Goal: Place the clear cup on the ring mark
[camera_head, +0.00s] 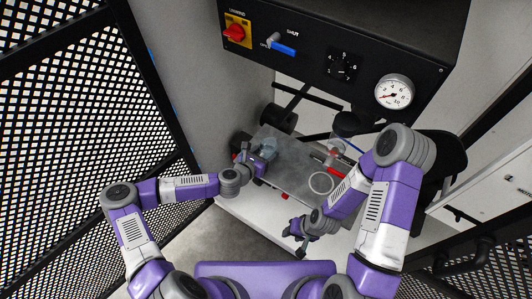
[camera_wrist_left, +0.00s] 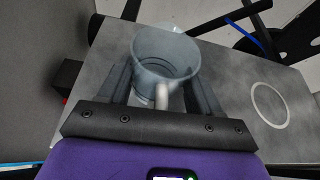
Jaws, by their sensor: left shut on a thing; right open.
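The clear cup (camera_wrist_left: 167,55) is between the two fingers of my left gripper (camera_wrist_left: 165,90), which is shut on it. A pale, handle-like bar shows on the cup's near side. In the head view the cup (camera_head: 268,146) and my left gripper (camera_head: 262,158) are over the left part of the grey table. The white ring mark (camera_head: 310,183) lies to their right, bare, and it also shows at the right in the left wrist view (camera_wrist_left: 251,95). My right gripper (camera_head: 299,237) is open and empty, low near the table's front edge.
The grey table (camera_head: 292,165) has clear room between the cup and the ring mark. A clear vessel (camera_head: 336,146) and red items (camera_head: 330,162) are behind the ring. A black control panel (camera_head: 318,62) overhangs the back. Mesh fencing (camera_head: 70,110) stands at left.

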